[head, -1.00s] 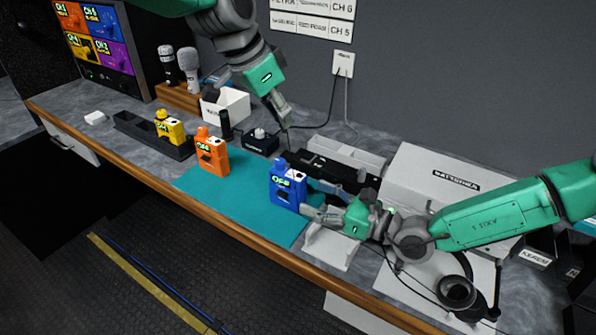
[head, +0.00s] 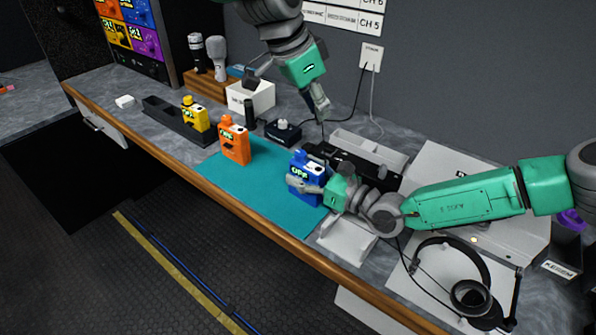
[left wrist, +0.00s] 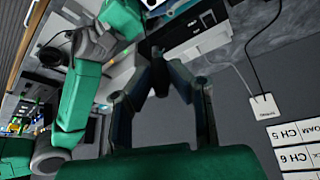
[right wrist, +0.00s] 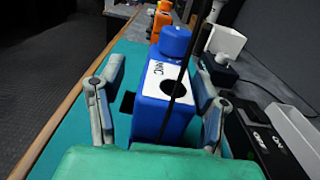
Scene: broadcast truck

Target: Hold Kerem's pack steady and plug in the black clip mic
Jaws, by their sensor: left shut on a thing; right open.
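The blue pack (head: 299,183) stands upright on the teal mat (head: 262,192); its display reads OFF. In the right wrist view the blue pack (right wrist: 160,115) has a blue knob and a dark round socket on its white-labelled top. My right gripper (head: 318,190) is open, with one finger on each side of the pack (right wrist: 157,108). My left gripper (head: 321,114) is above and behind the pack, shut on a small dark piece (left wrist: 157,58), probably the black clip mic's plug. A thin black line (right wrist: 181,82) crosses the pack's top. I cannot tell whether it touches the socket.
An orange pack (head: 235,145) stands on the mat's left; a yellow pack (head: 195,117) sits in a black rack (head: 165,122). A white box (head: 250,97) and a black holder (head: 283,131) stand behind. Headphones (head: 468,293) lie front right. The mat's front is clear.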

